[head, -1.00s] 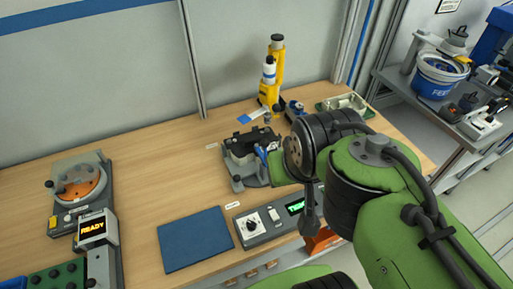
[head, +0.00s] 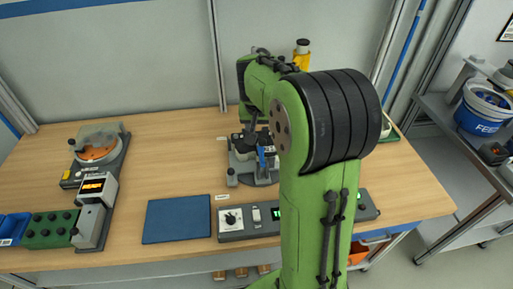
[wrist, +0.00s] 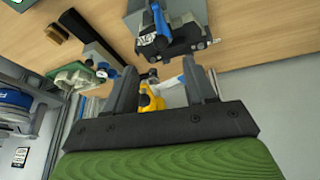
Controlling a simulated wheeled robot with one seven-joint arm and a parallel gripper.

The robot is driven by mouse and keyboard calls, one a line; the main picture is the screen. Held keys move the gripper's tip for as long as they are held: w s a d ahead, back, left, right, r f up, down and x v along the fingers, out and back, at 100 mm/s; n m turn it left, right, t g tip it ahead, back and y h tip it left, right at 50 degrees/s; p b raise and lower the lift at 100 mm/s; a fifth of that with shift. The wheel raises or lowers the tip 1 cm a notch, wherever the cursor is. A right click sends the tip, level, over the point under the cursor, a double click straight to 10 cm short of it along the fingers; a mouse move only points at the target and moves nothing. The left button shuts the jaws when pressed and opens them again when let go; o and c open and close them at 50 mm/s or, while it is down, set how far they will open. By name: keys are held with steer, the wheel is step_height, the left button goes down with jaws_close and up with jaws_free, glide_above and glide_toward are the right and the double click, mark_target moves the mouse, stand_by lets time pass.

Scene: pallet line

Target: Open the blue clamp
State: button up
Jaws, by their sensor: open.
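The blue clamp (head: 263,158) stands upright on a grey fixture (head: 240,178) near the middle of the bench in the head view. In the wrist view the blue clamp (wrist: 160,20) shows at the top, on the dark and grey fixture (wrist: 180,38). My gripper (wrist: 159,82) is open and empty, its two fingers apart with the clamp beyond their tips. In the head view my arm comes down behind the fixture; my fingertips are hard to make out there.
A control box (head: 240,222) and a blue mat (head: 176,219) lie in front. A READY device (head: 97,189) stands at left. A yellow stand (head: 302,58) is behind my arm; it also shows in the wrist view (wrist: 148,98).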

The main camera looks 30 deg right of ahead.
mark_target(262, 143)
steer(key=x, duration=1.5)
steer(key=shift+b, duration=0.4)
steer(key=shift+c, duration=0.5)
jaws_close()
